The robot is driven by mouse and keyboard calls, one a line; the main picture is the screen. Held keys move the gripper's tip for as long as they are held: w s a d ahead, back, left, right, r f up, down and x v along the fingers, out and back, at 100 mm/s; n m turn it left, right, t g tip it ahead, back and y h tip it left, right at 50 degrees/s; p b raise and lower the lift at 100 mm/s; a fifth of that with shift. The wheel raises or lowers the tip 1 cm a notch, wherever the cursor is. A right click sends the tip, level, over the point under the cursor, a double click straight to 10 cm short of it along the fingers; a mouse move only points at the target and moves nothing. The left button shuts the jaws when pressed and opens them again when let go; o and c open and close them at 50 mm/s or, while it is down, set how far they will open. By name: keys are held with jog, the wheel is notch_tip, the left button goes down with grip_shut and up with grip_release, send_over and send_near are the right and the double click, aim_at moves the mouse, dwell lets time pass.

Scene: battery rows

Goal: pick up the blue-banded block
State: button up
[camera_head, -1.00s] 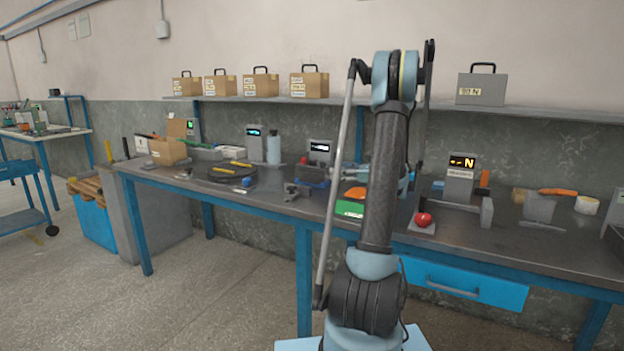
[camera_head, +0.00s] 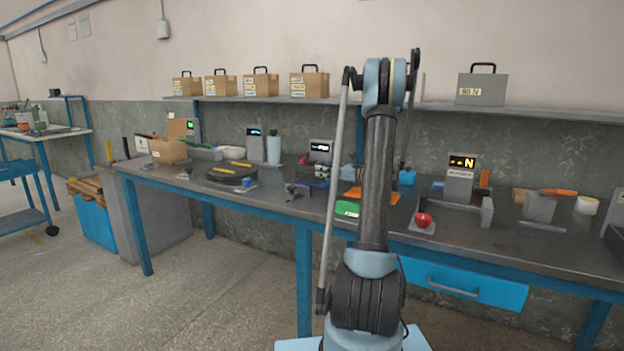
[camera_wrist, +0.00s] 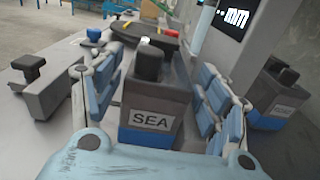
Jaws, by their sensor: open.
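A grey block (camera_wrist: 152,105) with a blue band along its base, a "SEA" label and a black knob on top stands in the middle of the wrist view. My gripper (camera_wrist: 157,88) is open, with one blue-padded finger on each side of this block. I cannot tell whether either finger touches it. A second blue-banded block (camera_wrist: 275,98) with a black knob and an unreadable label stands to the right, outside the fingers. In the head view my arm hides part of the bench around the gripper.
A grey fixture (camera_wrist: 42,85) with a black knob is left of the fingers. A grey display unit (camera_wrist: 222,35) rises close behind on the right.

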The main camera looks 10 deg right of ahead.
jog(key=x, duration=0.4)
jog(key=shift+d, duration=0.1)
grip_shut()
jog(key=shift+r, duration=0.1)
